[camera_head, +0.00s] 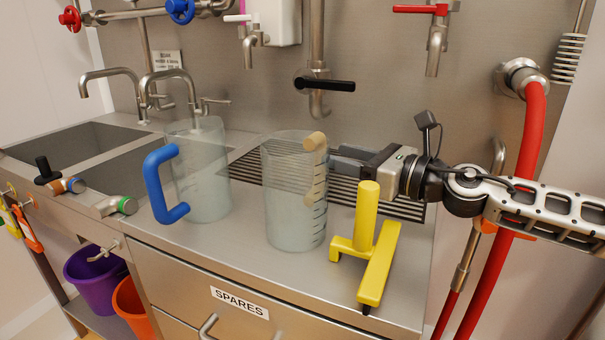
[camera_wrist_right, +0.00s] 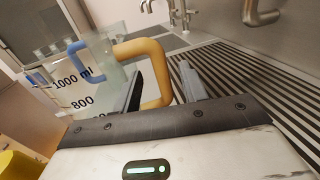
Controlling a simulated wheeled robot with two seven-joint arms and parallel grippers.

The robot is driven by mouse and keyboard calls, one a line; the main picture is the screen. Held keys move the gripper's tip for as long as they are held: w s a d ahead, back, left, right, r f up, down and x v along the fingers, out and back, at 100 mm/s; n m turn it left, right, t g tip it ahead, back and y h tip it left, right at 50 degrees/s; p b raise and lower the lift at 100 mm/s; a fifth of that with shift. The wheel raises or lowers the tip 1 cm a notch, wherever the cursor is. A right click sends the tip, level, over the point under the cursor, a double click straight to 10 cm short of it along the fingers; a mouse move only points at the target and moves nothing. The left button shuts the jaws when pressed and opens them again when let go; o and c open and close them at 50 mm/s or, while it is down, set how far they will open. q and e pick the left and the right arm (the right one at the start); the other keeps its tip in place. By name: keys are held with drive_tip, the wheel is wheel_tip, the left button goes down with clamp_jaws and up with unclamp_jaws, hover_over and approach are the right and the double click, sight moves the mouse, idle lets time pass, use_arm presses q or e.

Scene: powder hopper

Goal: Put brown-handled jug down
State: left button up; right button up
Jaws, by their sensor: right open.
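The brown-handled jug (camera_head: 290,205) is clear, with graduation marks, and stands upright on the steel counter (camera_head: 240,248). Its tan handle (camera_head: 314,142) faces right, toward my right gripper (camera_head: 335,164). In the right wrist view the handle (camera_wrist_right: 150,48) shows between the two fingers of my right gripper (camera_wrist_right: 163,85), which are spread apart. The jug's body with its 1000 ml and 800 marks (camera_wrist_right: 78,92) lies beyond the left finger. I cannot tell whether a finger touches the handle. My left gripper is not in view.
A blue-handled jug (camera_head: 205,175) stands to the left, close by. A yellow stand-like object (camera_head: 378,265) is on the counter just in front of my right gripper. A slotted drain grille (camera_head: 400,208) lies behind. A red hose (camera_head: 520,170) hangs at the right. Sinks (camera_head: 70,143) are at the left.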

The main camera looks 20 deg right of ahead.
drive_tip(key=p+x, duration=0.4)
drive_tip(key=p, duration=0.1)
drive_tip(key=shift+w+a+r+p, duration=0.1)
drive_tip(key=shift+a+r+p, duration=0.05)
drive_tip(key=shift+r+p, duration=0.15)
drive_tip(key=shift+w+a+f, duration=0.15)
drive_tip(key=shift+w+f, duration=0.05)
drive_tip(key=shift+w, duration=0.05)
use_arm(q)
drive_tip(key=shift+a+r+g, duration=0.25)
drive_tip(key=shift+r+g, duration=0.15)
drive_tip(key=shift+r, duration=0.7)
use_arm(e)
drive_tip(key=shift+w+f, duration=0.1)
drive_tip(key=shift+f, duration=0.1)
clamp_jaws()
